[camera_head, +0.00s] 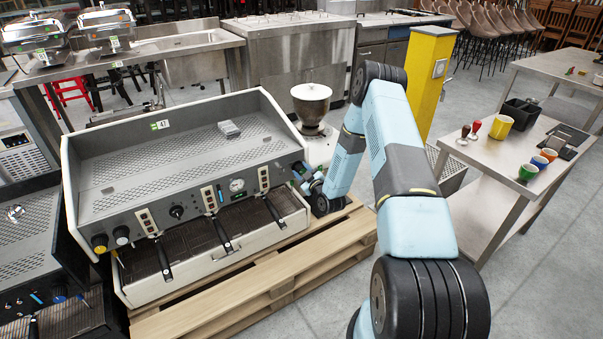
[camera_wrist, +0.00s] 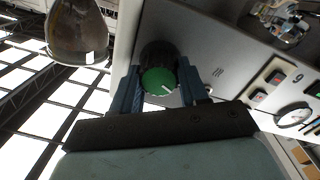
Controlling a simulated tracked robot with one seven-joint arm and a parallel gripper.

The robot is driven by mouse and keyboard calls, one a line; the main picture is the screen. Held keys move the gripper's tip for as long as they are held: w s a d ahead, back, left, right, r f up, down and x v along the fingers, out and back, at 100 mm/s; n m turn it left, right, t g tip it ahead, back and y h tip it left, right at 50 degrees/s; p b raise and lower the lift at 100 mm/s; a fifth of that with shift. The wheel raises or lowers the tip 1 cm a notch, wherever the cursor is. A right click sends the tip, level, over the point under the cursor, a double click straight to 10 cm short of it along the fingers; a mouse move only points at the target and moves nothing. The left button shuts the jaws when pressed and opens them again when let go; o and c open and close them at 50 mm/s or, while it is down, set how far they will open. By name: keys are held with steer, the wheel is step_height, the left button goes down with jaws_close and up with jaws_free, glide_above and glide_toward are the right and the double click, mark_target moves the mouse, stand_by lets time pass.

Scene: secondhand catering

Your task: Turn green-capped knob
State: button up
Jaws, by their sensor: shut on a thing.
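The green-capped knob (camera_wrist: 160,80) shows in the wrist view, with a black ribbed body and a white pointer line on its green face. It sits on the grey front panel of the espresso machine (camera_head: 180,165). My gripper (camera_wrist: 158,92) is shut on the knob, one blue finger on each side. In the head view my gripper (camera_head: 310,184) is at the right end of the machine's front, and the knob there is mostly hidden by it. The white pointer slants toward the lower right in the wrist view.
The machine stands on a wooden pallet (camera_head: 255,285). A yellow-capped knob (camera_head: 99,243) is at its left end. A grinder with a white-topped hopper (camera_head: 311,105) stands behind my wrist. A steel table (camera_head: 500,155) with cups is at the right. Portafilter handles (camera_head: 222,236) project from the front.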

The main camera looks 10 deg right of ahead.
steer(key=m, duration=0.6)
steer(key=shift+s, duration=0.1)
steer(key=m, duration=0.4)
steer(key=shift+m, duration=0.3)
steer(key=shift+d+m, duration=0.1)
steer(key=shift+m, duration=1.3)
steer(key=shift+d, duration=0.1)
steer(key=o, duration=1)
steer(key=shift+o, duration=0.2)
steer(key=v, duration=1.3)
steer(key=shift+s+d+r, duration=0.15)
steer(key=shift+d, duration=0.15)
